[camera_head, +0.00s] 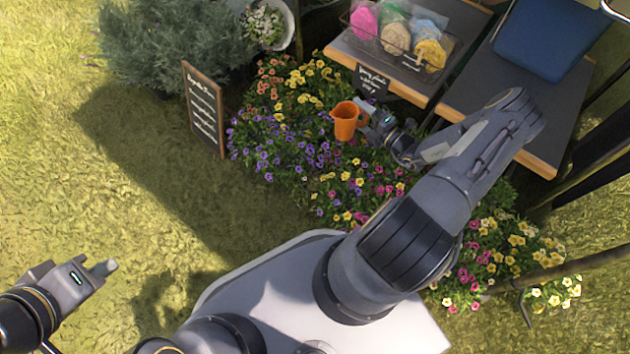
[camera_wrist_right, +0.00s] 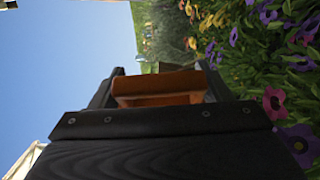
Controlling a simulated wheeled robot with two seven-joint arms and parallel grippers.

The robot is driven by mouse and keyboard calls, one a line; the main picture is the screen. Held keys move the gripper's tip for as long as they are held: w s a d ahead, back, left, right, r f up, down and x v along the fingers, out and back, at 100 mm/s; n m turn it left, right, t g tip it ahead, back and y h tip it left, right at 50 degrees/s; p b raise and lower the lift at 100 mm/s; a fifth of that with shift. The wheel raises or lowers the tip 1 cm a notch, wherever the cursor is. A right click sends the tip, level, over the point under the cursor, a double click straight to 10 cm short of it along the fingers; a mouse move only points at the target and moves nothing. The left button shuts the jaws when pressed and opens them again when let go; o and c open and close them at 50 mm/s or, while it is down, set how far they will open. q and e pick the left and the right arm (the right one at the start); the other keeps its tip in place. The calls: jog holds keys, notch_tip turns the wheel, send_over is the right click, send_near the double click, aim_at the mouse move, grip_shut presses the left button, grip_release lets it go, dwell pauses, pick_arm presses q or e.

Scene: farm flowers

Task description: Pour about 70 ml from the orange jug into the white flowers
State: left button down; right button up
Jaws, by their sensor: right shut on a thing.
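The orange jug (camera_head: 346,125) is held in the air over the flower bed in the head view, its open top facing up and roughly upright. My right gripper (camera_head: 366,114) is shut on it from the right. In the right wrist view part of the orange jug (camera_wrist_right: 158,87) shows between the dark fingers of the right gripper (camera_wrist_right: 160,95); its contents cannot be seen. The white flowers (camera_head: 263,24) are in a white round pot at the top, up and left of the jug and apart from it. My left gripper (camera_head: 98,268) is empty over the grass at lower left; its opening is unclear.
A chalkboard sign (camera_head: 204,108) stands on the grass left of the colourful flower bed (camera_head: 290,140). A grey-green bush (camera_head: 170,45) is left of the white pot. A table with a wire basket (camera_head: 397,40) and a blue crate (camera_head: 548,35) is at upper right. Open grass lies at left.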

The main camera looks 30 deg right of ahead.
jog(key=shift+n+g+y, duration=0.3)
jog(key=shift+n+y, duration=0.3)
jog(key=shift+y, duration=0.3)
jog(key=s+d+f, duration=0.1)
jog(key=f, duration=0.1)
jog(key=s+d+f+b, duration=0.1)
jog(key=s, duration=0.1)
jog(key=s+d+f, duration=0.1)
jog(key=f, duration=0.1)
jog(key=shift+s+f, duration=0.15)
jog(key=shift+f, duration=0.2)
jog(key=shift+a+r, duration=0.1)
jog(key=shift+r, duration=0.1)
